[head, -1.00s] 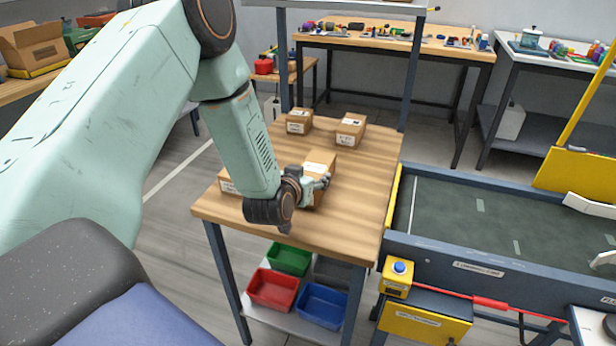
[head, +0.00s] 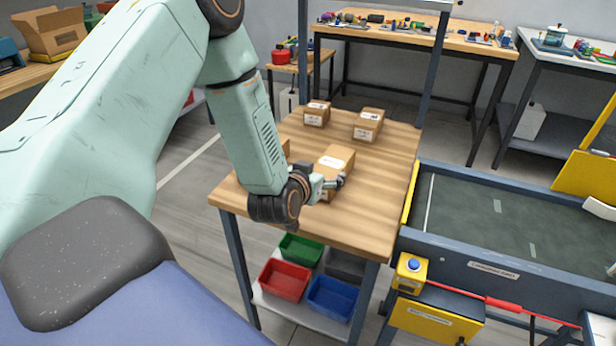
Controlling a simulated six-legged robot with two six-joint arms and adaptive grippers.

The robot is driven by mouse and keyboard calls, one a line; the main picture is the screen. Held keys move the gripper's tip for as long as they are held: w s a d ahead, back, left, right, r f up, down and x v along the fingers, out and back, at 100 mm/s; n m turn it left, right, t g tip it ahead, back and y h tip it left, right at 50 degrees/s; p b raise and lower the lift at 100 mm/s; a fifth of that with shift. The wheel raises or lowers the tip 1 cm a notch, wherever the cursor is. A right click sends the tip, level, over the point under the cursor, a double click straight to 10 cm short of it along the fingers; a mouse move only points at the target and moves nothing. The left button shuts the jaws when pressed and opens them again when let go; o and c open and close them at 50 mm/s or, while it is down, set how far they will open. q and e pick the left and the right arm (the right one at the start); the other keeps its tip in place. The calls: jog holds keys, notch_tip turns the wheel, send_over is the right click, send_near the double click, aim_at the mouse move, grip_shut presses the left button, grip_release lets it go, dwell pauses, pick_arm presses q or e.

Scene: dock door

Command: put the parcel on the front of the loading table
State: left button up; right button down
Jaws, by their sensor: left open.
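A brown cardboard parcel (head: 337,161) with a white label lies on the wooden loading table (head: 385,205), near the middle. My left gripper (head: 336,184) is open at its near side, and its fingers overlap the lower part of the parcel in the picture. I cannot tell whether they touch it. My wrist hides the parcel's lower left part. The bare front strip of the tabletop lies nearer to me than the parcel. My right gripper is not in view.
Two other parcels (head: 316,114) (head: 368,124) stand at the table's back, and another shows partly behind my left forearm. Dark posts rise at the back edge. A conveyor (head: 500,220) and a yellow button box (head: 411,272) flank the right. Coloured bins (head: 285,280) sit below.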

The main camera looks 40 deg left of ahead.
pick_arm(q)
jog(key=p+v, duration=0.1)
jog(key=v, duration=0.7)
jog(key=shift+d, duration=0.35)
jog(key=shift+s+r, duration=0.1)
jog(key=shift+s+a, duration=0.15)
jog(key=shift+c, duration=0.2)
dwell(0.6)
